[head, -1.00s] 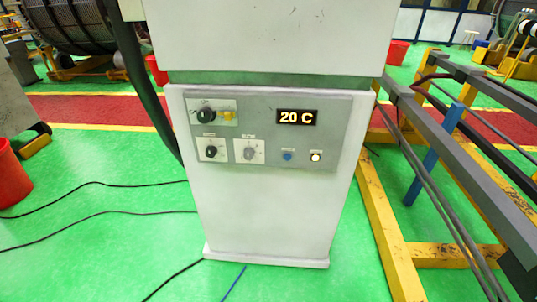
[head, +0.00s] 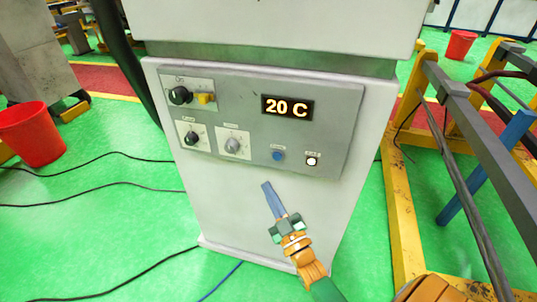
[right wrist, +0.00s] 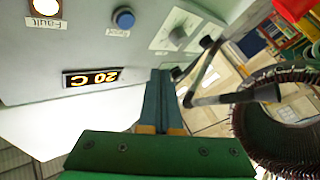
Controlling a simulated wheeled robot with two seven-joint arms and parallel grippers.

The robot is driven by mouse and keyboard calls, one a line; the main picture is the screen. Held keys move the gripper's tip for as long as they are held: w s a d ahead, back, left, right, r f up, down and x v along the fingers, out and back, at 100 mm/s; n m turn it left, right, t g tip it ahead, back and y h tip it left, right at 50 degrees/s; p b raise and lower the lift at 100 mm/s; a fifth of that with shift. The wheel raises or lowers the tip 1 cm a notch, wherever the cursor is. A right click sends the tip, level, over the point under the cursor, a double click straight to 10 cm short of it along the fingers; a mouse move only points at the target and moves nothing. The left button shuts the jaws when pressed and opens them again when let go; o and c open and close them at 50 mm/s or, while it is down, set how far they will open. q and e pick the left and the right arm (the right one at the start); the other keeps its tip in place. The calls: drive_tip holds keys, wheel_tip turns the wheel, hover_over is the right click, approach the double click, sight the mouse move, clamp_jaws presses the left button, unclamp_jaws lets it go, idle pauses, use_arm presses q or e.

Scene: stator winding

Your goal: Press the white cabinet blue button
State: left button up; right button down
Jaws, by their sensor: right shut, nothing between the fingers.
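The white cabinet (head: 240,205) stands in the middle of the head view, with a grey control panel on its front. The blue button (head: 278,155) is low on the panel, left of a lit white button (head: 312,160). In the right wrist view the blue button (right wrist: 123,18) is near the top, apart from the fingers. My right gripper (head: 267,188) is shut and empty. In the head view its tip shows below the blue button; I see no contact. It also shows in the right wrist view (right wrist: 159,75). My left gripper is not in view.
The panel also has black knobs (head: 180,95), a grey knob (head: 232,145), a yellow switch (head: 206,98) and a display (head: 287,107) reading 20 C. A yellow frame with grey bars (head: 402,225) stands to the right. A red bucket (head: 32,133) and cables lie left on the green floor.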

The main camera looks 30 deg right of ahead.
sight(277, 156)
drive_tip(key=w+d+b, duration=0.4)
drive_tip(key=w+d, duration=0.1)
drive_tip(key=d, duration=0.1)
drive_tip(key=shift+w+r, duration=0.15)
drive_tip(key=shift+w, duration=0.2)
idle(0.3)
drive_tip(key=shift+b, duration=0.3)
idle(1.6)
drive_tip(key=shift+w+d, duration=0.25)
drive_tip(key=shift+d, duration=0.05)
drive_tip(key=shift+w+d+b, duration=0.25)
drive_tip(key=shift+d+b, duration=0.05)
drive_tip(key=shift+b, duration=0.2)
idle(0.5)
drive_tip(key=shift+r, duration=0.1)
drive_tip(key=shift+s+a+p, duration=0.5)
drive_tip(key=shift+a+p, duration=0.1)
